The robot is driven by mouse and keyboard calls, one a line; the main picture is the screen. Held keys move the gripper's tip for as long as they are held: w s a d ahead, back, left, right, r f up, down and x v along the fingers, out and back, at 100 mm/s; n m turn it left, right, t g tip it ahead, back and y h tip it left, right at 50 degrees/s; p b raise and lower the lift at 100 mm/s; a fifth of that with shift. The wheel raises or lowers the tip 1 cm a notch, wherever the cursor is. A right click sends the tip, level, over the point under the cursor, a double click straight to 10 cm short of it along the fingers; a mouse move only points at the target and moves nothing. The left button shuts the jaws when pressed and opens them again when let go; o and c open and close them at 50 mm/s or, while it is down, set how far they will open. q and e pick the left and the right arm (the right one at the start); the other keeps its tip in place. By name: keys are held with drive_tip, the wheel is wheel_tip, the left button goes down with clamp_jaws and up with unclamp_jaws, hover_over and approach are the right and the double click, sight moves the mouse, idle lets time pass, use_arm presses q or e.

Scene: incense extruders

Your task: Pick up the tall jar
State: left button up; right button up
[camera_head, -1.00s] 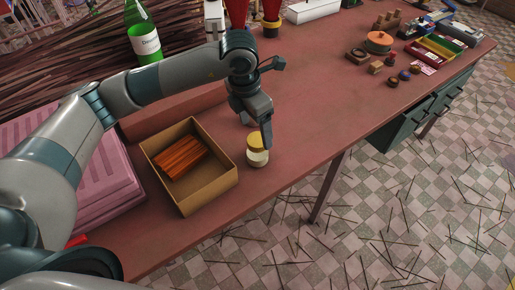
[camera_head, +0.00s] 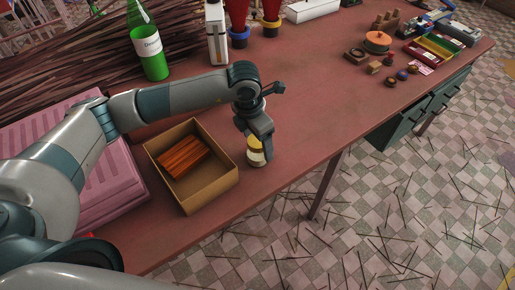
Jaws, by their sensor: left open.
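The tall jar (camera_head: 256,159) is a small pale jar with a yellow lid, standing on the reddish table (camera_head: 310,120) just right of the cardboard box. My left gripper (camera_head: 258,146) is over the jar from above, with its fingers down around the lid's height. The fingers hide much of the lid and upper part. The gripper is open; whether a finger touches the jar cannot be told. My right gripper is not in view.
An open cardboard box (camera_head: 215,190) with orange-brown sticks stands close left of the jar. A green bottle (camera_head: 150,50) and a white carton (camera_head: 216,40) stand behind. The table's front edge is near the jar.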

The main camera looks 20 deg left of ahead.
use_arm(q)
drive_tip(key=shift+f, duration=0.25)
drive_tip(key=shift+w, duration=0.1)
drive_tip(key=c, duration=1.6)
drive_tip(key=shift+r, duration=0.25)
